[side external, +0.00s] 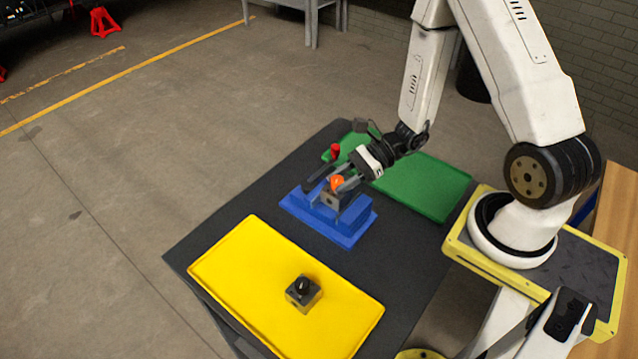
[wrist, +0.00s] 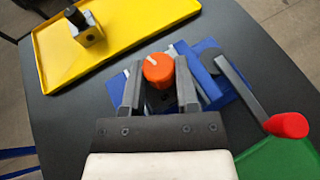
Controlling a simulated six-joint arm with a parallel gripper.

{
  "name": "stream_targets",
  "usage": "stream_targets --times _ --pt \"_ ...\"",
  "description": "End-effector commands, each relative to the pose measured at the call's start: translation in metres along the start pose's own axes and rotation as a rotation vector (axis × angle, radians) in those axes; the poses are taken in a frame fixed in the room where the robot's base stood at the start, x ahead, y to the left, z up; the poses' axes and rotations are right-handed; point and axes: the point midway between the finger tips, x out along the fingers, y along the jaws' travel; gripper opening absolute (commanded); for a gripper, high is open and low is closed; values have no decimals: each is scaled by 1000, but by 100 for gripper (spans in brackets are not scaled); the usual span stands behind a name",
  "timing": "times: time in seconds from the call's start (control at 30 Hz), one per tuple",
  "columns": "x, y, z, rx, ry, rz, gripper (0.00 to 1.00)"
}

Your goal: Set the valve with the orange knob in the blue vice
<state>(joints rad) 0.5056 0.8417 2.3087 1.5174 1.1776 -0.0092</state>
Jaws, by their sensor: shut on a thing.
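The valve with the orange knob (side external: 337,182) is at the blue vice (side external: 328,217), between the vice's jaws or just above them; I cannot tell how deep it sits. In the wrist view the orange knob (wrist: 158,69) shows between my two fingers, with the dark valve body mostly hidden below it. My gripper (side external: 344,184) is shut on this valve from the side. The blue vice (wrist: 215,75) also shows behind the fingers in the wrist view. Its grey handle with a red knob (wrist: 287,125) lies to the right there; the red knob (side external: 335,151) stands behind the vice in the side view.
A yellow tray (side external: 232,265) at the front holds a valve with a black knob (side external: 303,291). A green tray (side external: 425,184) lies at the back, partly behind my gripper. The dark tabletop (side external: 200,248) is bare around the vice.

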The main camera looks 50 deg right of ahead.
Motion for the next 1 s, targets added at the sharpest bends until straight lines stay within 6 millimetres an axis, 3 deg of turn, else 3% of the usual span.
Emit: stream_targets --times 0.93,0.97,1.0 --pt "5 0 -12 -1 -1 0 0" --pt "5 0 -12 -1 -1 0 48" --pt "5 0 -12 -1 -1 0 61"
